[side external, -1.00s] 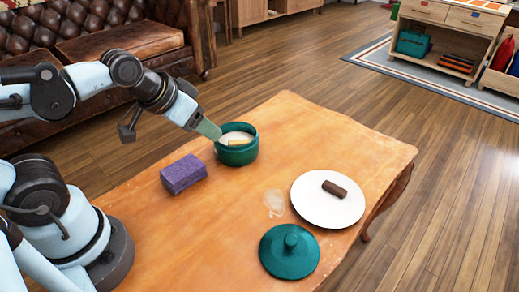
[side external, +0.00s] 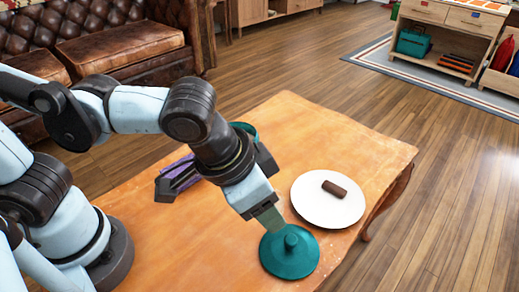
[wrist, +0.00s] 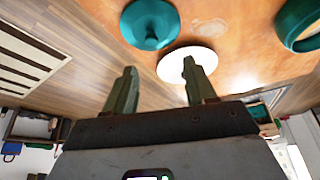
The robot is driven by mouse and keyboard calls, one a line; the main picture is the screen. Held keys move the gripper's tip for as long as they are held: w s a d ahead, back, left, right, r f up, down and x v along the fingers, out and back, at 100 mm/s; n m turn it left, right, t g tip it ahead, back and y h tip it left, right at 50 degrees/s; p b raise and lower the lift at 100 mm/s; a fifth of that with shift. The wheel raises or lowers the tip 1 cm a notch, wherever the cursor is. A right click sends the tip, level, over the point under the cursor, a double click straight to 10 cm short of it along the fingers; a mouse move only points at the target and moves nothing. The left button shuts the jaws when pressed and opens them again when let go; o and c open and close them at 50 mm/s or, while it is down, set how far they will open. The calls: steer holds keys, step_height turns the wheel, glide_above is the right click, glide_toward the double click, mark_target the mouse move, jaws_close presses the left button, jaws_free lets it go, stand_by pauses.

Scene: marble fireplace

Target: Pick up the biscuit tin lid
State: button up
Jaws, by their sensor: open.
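The biscuit tin lid (side external: 289,256) is a teal disc with a round knob, lying knob up on the wooden table (side external: 345,150). It also shows in the wrist view (wrist: 150,22) near the top edge. My gripper (side external: 271,222) is just above and beside the lid, on its upper-left side in the side view. In the wrist view my gripper (wrist: 155,88) has its two green fingers apart with nothing between them. The teal tin (side external: 245,129) is mostly hidden behind my arm; in the wrist view its open rim (wrist: 300,25) shows at the upper right.
A white plate (side external: 312,213) with a brown biscuit bar (side external: 334,189) stands close to the lid. A purple block (side external: 178,172) is partly hidden by my arm. A brown leather sofa (side external: 120,45) stands behind.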

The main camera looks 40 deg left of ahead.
mark_target(288, 240)
steer(key=shift+s+d+x, duration=0.15)
steer(key=shift+d+x, duration=0.05)
steer(key=shift+x, duration=1.8)
steer(key=shift+s+d+x, duration=0.15)
steer(key=shift+d+x, duration=0.05)
steer(key=shift+x, duration=1.85)
steer(key=shift+s+d+x, duration=0.1)
steer(key=shift+d+x, duration=0.05)
steer(key=shift+x, duration=1.85)
jaws_close()
